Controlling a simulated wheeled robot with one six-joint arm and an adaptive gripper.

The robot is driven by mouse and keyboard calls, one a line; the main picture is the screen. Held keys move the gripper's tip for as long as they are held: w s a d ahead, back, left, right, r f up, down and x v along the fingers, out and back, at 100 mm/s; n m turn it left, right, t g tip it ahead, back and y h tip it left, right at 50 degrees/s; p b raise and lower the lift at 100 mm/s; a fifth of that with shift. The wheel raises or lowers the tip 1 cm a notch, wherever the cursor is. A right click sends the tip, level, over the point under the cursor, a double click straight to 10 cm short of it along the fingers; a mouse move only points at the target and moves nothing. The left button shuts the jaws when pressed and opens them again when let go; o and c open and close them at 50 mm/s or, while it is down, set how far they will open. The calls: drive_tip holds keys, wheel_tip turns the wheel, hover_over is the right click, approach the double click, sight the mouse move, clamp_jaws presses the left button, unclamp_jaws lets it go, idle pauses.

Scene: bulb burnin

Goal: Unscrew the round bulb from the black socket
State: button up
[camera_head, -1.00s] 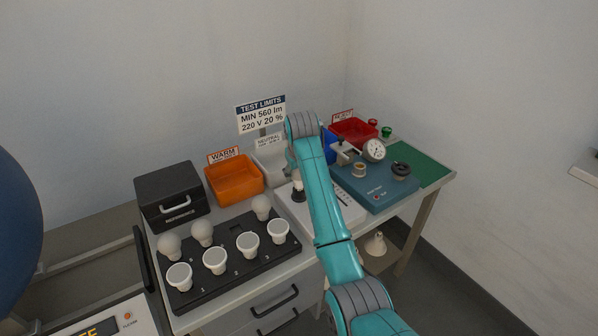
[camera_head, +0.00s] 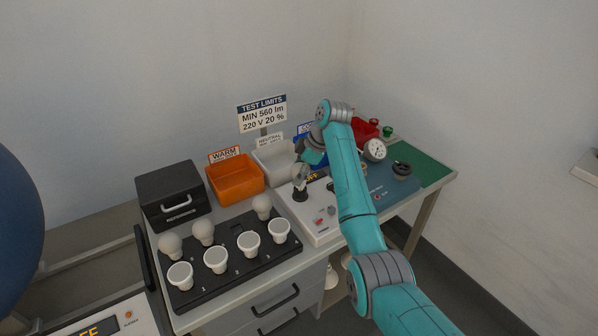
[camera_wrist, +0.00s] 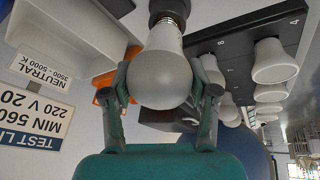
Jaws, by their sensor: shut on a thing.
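The round bulb (camera_wrist: 162,72) is frosted white, with a bare metal screw collar showing between its glass and the black socket (camera_wrist: 170,8) at the top of the wrist view. How deep the collar sits in the socket cannot be told. In the head view the socket (camera_head: 299,194) stands on a white tester, with the bulb (camera_head: 299,172) above it. My gripper (camera_wrist: 163,91) is shut on the round bulb, one finger on each side of the glass. In the head view my gripper (camera_head: 304,165) comes in from the upper right and partly hides the bulb.
A black rack (camera_head: 200,283) with several bulbs stands front left. Behind are the black reference box (camera_head: 176,213), orange warm bin (camera_head: 234,180) and white neutral bin (camera_head: 272,160). A blue bin (camera_head: 312,152) and red bin (camera_head: 364,131) lie beyond my arm. Green mat (camera_head: 430,167) is clear.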

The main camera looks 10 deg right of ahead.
drive_tip(key=n+g, duration=0.1)
drive_tip(key=n, duration=0.1)
drive_tip(key=n+g, duration=0.1)
drive_tip(key=n, duration=0.1)
drive_tip(key=n+g, duration=0.1)
drive_tip(key=n, duration=0.2)
drive_tip(key=shift+s+a+f+y, duration=0.15)
drive_tip(key=shift+s+a+y, duration=0.1)
drive_tip(key=shift+y, duration=0.15)
drive_tip(key=o, duration=1)
drive_tip(key=shift+w+d, duration=0.1)
